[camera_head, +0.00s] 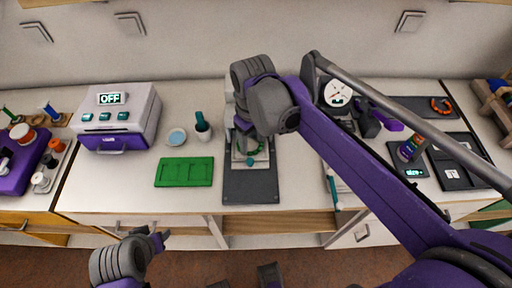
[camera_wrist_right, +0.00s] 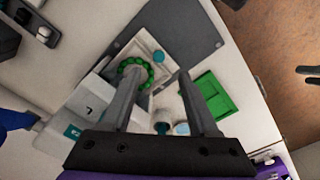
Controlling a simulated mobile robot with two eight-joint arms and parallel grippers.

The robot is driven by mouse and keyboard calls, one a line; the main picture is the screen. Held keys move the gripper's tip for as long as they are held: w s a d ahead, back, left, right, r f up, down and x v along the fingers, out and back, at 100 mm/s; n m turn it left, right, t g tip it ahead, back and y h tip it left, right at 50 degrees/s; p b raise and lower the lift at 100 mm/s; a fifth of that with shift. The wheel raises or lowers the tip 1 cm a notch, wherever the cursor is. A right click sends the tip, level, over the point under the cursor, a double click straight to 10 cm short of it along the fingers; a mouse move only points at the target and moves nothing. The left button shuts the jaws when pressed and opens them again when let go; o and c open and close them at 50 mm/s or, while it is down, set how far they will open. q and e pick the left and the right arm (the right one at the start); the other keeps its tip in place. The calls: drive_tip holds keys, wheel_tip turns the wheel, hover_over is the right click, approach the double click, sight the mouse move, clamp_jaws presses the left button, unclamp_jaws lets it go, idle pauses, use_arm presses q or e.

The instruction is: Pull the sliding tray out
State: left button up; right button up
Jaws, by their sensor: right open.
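A pale tray (camera_wrist_right: 145,48) with a ring of green beads (camera_wrist_right: 150,68) and a teal knob (camera_wrist_right: 158,57) lies at a dark grey base plate (camera_head: 250,188); I take it as the sliding tray. In the head view the tray is partly hidden by my right wrist. My right gripper (camera_wrist_right: 158,75) is open above it, its fingers apart with the ring near the left finger. Whether a finger touches the tray is unclear. My left gripper (camera_head: 158,238) is low in front of the table and looks open and empty.
A green board (camera_head: 184,172), a blue dish (camera_head: 177,137) and a cup (camera_head: 203,131) stand left of the plate. A white machine (camera_head: 118,115) reading OFF is farther left. A dial gauge (camera_head: 338,94) and a scale (camera_head: 414,172) are to the right, near my right arm.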

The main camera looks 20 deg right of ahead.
sight(250, 160)
drive_tip(key=f, duration=0.3)
drive_tip(key=w+f, duration=0.1)
drive_tip(key=f, duration=0.3)
drive_tip(key=f+b, duration=0.1)
drive_tip(key=f, duration=0.2)
drive_tip(key=shift+w+a+f, duration=0.2)
drive_tip(key=shift+f, duration=0.2)
clamp_jaws()
idle(1.0)
